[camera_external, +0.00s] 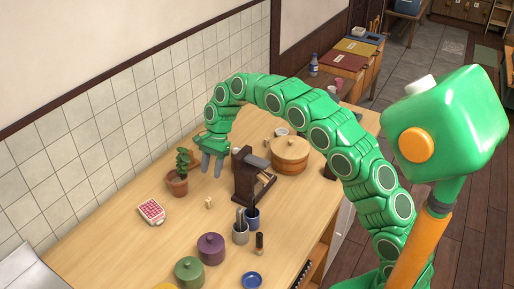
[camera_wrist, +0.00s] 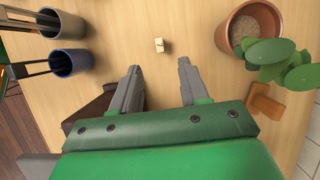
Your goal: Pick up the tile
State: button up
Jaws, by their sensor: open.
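The tile (camera_external: 209,202) is a small pale cream block lying on the wooden table, between the potted plant and the cups. In the wrist view the tile (camera_wrist: 158,45) shows a dark mark on its face and lies just beyond my fingertips, roughly centred between them. My gripper (camera_external: 211,170) is above the table, behind the tile in the external view, with its fingers pointing down. In the wrist view my gripper (camera_wrist: 158,67) is open, with nothing between its fingers.
A potted plant (camera_external: 177,183) stands left of my gripper. A dark wooden stand (camera_external: 242,178) is close on the right. A grey cup (camera_external: 240,233) and a blue cup (camera_external: 252,217) hold utensils. A red-and-white box (camera_external: 151,211) lies left. The table around the tile is clear.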

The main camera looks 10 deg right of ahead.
send_near(209, 199)
jog(key=f, duration=0.2)
jog(key=shift+s+a+x, duration=0.1)
jog(key=shift+a+x, duration=0.05)
jog(key=shift+x, duration=1.65)
jog(key=shift+s+a+x, duration=0.1)
jog(key=shift+a+x, duration=0.1)
jog(key=shift+x, duration=1.6)
jog(key=shift+r, duration=0.15)
grip_shut()
